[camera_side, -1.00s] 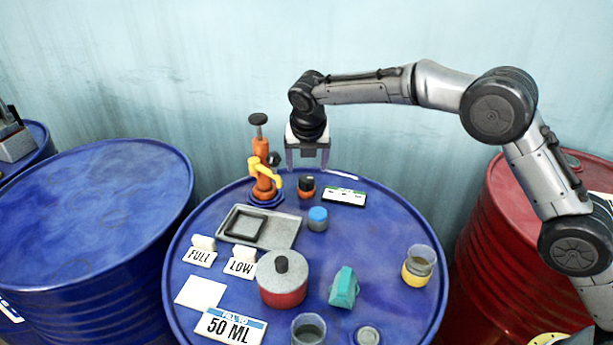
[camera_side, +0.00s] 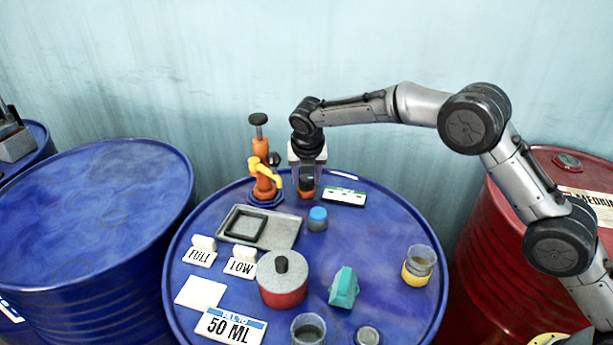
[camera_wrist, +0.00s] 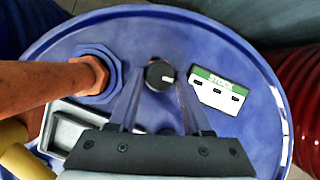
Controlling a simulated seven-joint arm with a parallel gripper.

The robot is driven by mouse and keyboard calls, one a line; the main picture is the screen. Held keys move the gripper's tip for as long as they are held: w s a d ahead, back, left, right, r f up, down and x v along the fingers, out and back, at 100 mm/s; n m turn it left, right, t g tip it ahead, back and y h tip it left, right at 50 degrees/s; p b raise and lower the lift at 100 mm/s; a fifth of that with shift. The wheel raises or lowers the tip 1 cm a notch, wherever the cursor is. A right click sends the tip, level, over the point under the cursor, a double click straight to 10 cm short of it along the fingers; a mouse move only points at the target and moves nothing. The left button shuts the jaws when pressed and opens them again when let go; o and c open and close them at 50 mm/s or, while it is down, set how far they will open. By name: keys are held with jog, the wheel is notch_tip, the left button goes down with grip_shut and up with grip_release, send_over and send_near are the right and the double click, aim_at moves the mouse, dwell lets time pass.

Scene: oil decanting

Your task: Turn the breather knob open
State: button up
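The breather knob (camera_side: 306,193) stands near the back of the blue drum top, a black knob on an orange base. In the wrist view the black knob (camera_wrist: 160,75) shows a white pointer mark aimed to the right. My gripper (camera_side: 307,178) is directly above it, pointing down, and hides much of the knob in the side view. In the wrist view my gripper's fingers (camera_wrist: 160,88) are open, one on each side of the knob. Whether either fingertip touches it I cannot tell.
An orange pump with a yellow spout (camera_side: 264,180) stands close on the left. A white-and-green label plate (camera_side: 344,197) lies to the right. A blue-capped jar (camera_side: 317,219), grey tray (camera_side: 281,233) and red pot (camera_side: 283,290) are nearer the front.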

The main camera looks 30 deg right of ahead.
grip_shut()
jog(key=shift+m+h, duration=0.3)
jog(key=shift+m, duration=0.5)
jog(key=o, duration=0.7)
grip_release()
jog(key=shift+c, duration=0.2)
jog(key=v, duration=1.4)
jog(key=shift+w, duration=0.15)
